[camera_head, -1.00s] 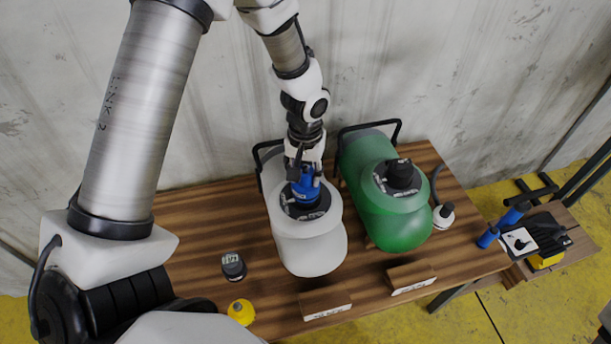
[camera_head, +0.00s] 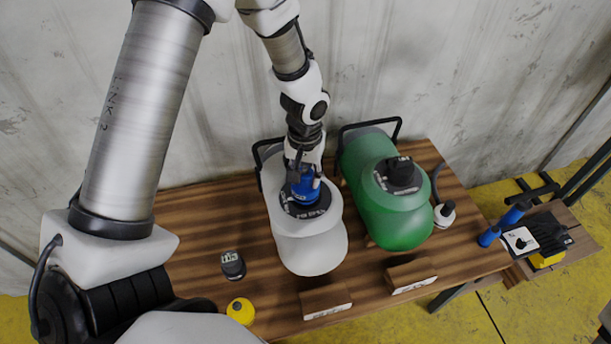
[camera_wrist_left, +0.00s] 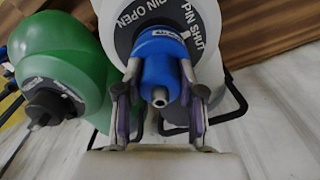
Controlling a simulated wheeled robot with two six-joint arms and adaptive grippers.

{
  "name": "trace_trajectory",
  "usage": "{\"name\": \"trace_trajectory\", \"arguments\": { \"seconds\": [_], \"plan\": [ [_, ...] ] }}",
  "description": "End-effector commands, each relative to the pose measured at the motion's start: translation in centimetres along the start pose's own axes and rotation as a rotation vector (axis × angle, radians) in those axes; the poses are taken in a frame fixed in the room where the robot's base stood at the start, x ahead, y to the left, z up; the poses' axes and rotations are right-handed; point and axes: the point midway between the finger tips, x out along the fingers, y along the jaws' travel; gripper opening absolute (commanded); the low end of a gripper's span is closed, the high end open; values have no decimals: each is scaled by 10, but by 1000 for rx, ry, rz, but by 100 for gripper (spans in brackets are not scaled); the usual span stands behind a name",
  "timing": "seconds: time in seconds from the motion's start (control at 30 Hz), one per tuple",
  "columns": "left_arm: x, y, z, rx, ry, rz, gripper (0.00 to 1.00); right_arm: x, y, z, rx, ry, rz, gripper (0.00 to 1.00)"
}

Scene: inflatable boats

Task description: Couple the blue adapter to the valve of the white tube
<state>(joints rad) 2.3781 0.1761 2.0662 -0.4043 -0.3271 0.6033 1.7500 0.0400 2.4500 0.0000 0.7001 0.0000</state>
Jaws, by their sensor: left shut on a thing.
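The white tube (camera_head: 310,250) lies on the wooden table, with a dark disc (camera_head: 306,211) on top around its valve; the valve itself is hidden under the adapter. The blue adapter (camera_head: 303,188) stands upright over the middle of the disc and appears seated there; I cannot tell whether it is locked. It also shows in the left wrist view (camera_wrist_left: 160,62), in front of the lettering "PIN OPEN" and "PIN SHUT". My left gripper (camera_head: 301,172) is shut on the blue adapter from above, with one finger on each side in the left wrist view (camera_wrist_left: 159,98). My right gripper is not in view.
A green tube (camera_head: 405,222) with a black cap (camera_head: 402,172) lies close on the right. A black adapter (camera_head: 233,265) and a yellow one (camera_head: 241,311) stand on the left. Wooden label blocks (camera_head: 325,302) line the front edge. A white-based piece (camera_head: 444,214) stands on the right.

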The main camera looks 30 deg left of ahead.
Motion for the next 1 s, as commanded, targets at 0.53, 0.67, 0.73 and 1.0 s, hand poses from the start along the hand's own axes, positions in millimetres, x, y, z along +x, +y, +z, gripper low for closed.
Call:
{"name": "trace_trajectory", "arguments": {
  "seconds": [0.53,0.67,0.73,1.0],
  "plan": [
    [10,0,0,0,0,0,2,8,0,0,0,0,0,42],
    [12,0,0,0,0,0,2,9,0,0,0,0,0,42],
    [14,0,0,0,0,0,2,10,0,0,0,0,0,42],
    [13,0,0,0,0,0,2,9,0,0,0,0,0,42]
  ]
}}
